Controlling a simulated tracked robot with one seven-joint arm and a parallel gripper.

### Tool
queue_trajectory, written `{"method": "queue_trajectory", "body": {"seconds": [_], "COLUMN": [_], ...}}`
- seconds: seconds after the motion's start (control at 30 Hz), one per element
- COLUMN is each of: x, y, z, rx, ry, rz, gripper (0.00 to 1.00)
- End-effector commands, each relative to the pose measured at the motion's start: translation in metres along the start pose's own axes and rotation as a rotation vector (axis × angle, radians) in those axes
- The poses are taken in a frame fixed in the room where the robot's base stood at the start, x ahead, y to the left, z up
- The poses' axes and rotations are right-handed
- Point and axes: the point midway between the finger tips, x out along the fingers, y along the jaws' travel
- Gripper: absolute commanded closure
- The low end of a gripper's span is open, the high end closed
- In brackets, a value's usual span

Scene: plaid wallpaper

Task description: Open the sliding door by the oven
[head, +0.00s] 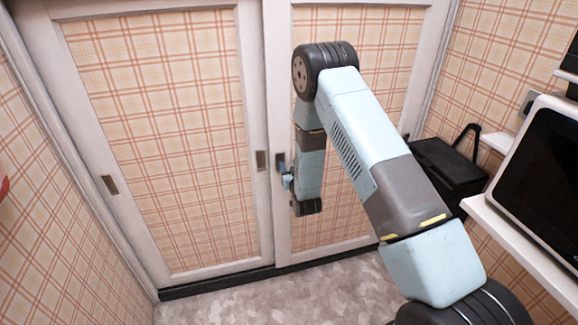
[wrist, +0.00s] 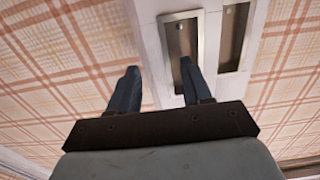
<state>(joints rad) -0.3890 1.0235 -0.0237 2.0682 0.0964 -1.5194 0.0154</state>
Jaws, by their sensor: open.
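Two sliding door panels with plaid fill and white frames stand ahead: a left door (head: 160,130) and a right door (head: 350,40), the one nearer the oven. The right door has a recessed metal handle (head: 281,160) on its left stile; it shows larger in the wrist view (wrist: 178,38). My gripper (head: 286,180) is open at this handle. In the wrist view, one finger of my gripper (wrist: 158,70) overlaps the handle's recess and the other lies over the plaid panel side. Whether the finger touches the recess is unclear. The white oven (head: 540,165) with a dark front is at right.
The left door has handles near its right edge (head: 261,160) and left edge (head: 109,184). A black bin-like box (head: 450,172) stands by the right wall below a white shelf (head: 520,225). The grey patterned floor (head: 250,305) before the doors is clear.

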Motion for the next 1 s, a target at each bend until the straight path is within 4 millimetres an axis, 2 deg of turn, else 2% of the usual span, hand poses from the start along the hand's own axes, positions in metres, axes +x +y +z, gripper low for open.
{"method": "queue_trajectory", "body": {"seconds": [0.17,0.43,0.93,1.0], "x": [0.009,0.0098,0.0095,0.0095], "y": [-0.0002,-0.0003,-0.0003,-0.0002], "z": [0.0001,0.0001,0.0,-0.0001], "rx": [0.0,0.0,0.0,0.0], "ry": [0.0,-0.001,0.0,0.0], "rz": [0.0,0.0,0.0,0.0], "gripper": [0.51,0.51,0.98,1.0]}}
